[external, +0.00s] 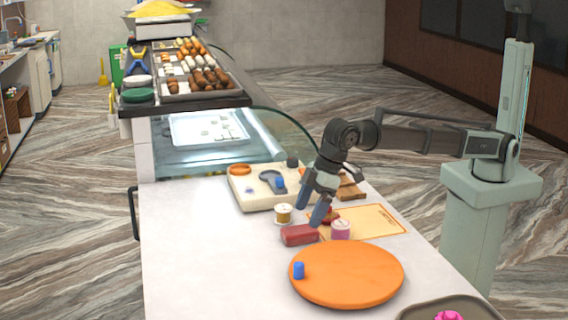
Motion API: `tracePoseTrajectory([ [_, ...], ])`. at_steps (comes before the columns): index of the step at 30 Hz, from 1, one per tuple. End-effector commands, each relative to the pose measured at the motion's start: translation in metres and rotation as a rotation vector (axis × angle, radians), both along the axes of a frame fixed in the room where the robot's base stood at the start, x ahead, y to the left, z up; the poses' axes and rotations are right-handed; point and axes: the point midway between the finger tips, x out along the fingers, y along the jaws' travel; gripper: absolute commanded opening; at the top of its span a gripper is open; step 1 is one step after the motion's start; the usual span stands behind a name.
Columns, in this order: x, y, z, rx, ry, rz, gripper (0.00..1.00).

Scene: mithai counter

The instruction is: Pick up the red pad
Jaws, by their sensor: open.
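A dark red, block-like pad (299,235) lies on the white counter, left of a pink-and-white spool (340,229). My gripper (312,212) points down just above and behind the red pad, with its two blue-grey fingers apart and nothing seen between them. I cannot tell whether a fingertip touches anything.
An orange round board (347,277) with a blue piece (298,270) is in front. A gold spool (283,213) stands left of the gripper. A cream tray (262,201) lies behind, an orange paper (369,221) to the right. The counter's left front is clear.

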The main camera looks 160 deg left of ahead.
Motion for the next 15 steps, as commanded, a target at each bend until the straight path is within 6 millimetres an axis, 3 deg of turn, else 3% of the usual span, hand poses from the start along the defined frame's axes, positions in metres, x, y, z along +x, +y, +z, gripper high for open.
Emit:
tracePoseTrajectory([
  [9,0.001,-0.017,-0.035,0.002,0.001,0.000,0.94],
  [15,0.001,-0.020,-0.043,0.000,0.000,0.000,0.94],
])
